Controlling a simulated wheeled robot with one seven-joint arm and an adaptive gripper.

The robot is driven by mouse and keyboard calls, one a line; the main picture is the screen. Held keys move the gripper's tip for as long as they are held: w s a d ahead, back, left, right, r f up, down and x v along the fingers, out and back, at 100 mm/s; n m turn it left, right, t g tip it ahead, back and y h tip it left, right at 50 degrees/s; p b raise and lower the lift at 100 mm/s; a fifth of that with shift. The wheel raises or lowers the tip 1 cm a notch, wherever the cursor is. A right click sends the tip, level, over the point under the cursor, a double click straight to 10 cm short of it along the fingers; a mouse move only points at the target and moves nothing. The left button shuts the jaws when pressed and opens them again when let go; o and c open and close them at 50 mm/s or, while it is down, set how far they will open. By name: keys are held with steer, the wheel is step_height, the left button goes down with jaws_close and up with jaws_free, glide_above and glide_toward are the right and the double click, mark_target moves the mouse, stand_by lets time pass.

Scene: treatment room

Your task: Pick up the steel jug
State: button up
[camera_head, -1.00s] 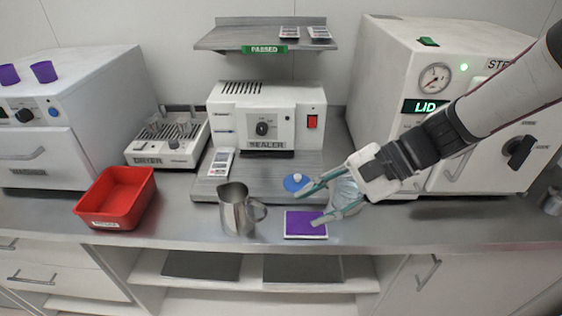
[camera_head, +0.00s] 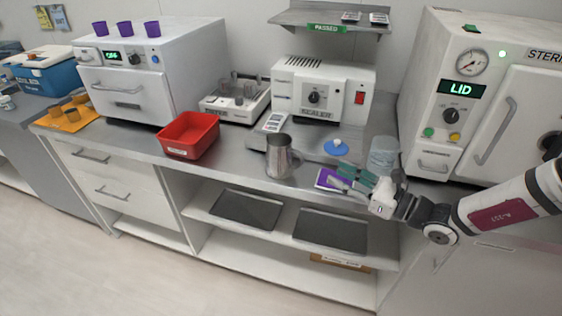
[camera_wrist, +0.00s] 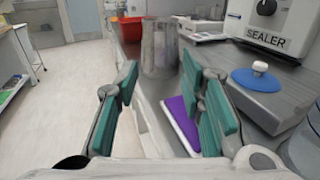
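The steel jug (camera_head: 279,156) stands upright on the steel counter, left of the purple pad and in front of the sealer. Its handle points right in the head view. In the wrist view the jug (camera_wrist: 159,47) is straight ahead, beyond my fingertips. My gripper (camera_head: 350,180) is to the right of the jug, low over the purple pad and pointing left towards the jug. In the wrist view my gripper (camera_wrist: 163,100) has its green-padded fingers spread wide with nothing between them. The jug is apart from the fingers.
A purple pad (camera_head: 325,179) lies under my gripper. A blue lid (camera_head: 336,148) with a white knob and a clear glass vessel (camera_head: 383,152) are close by. A red bin (camera_head: 190,135) stands left of the jug. The sealer (camera_head: 322,90) is behind. The counter's front edge is near.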

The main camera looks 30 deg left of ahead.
mark_target(303, 159)
steer(key=a, duration=0.7)
steer(key=shift+w, duration=0.4)
steer(key=a, duration=0.5)
steer(key=shift+w+f, duration=0.3)
jaws_close()
steer(key=shift+r, duration=0.1)
